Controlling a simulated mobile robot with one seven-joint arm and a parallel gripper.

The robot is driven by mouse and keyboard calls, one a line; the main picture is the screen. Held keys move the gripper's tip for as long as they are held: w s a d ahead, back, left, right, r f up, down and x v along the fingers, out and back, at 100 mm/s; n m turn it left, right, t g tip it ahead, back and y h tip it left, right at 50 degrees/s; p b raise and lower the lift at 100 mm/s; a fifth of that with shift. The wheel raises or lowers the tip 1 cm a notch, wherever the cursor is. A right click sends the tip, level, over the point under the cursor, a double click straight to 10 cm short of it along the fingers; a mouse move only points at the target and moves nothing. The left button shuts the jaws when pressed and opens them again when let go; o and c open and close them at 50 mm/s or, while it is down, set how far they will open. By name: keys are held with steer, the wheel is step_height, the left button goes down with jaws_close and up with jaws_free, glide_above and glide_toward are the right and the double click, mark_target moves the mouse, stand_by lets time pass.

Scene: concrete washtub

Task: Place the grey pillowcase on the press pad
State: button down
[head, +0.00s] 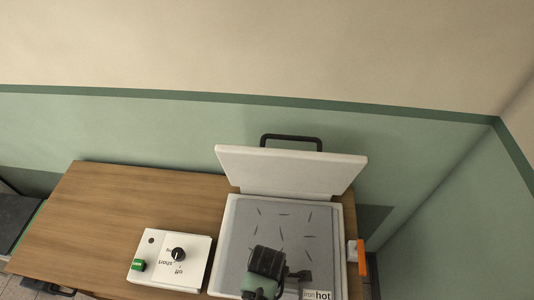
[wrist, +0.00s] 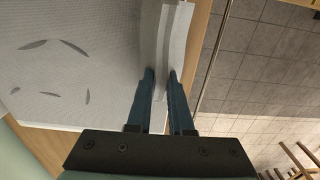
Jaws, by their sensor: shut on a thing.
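The grey pillowcase (head: 283,222), marked with dark leaf shapes, lies spread flat over the press pad in the head view, covering most of it. It also shows in the wrist view (wrist: 75,75). The pad's white base (head: 228,215) shows as a rim around the cloth, and the white lid (head: 290,172) stands raised behind. My gripper (head: 300,275) is low over the pillowcase's near right part. In the wrist view my gripper (wrist: 161,78) is shut on a pale grey strip at the cloth's edge. My gripper hides part of the cloth's near side.
A white control box (head: 170,258) with a black knob and a green switch stands left of the press. The wooden table (head: 130,205) is clear further left. An orange part (head: 361,257) sticks out at the press's right side. A green wall stands close behind and right.

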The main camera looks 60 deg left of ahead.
steer(key=c, duration=0.8)
jaws_free()
steer(key=shift+f, duration=0.1)
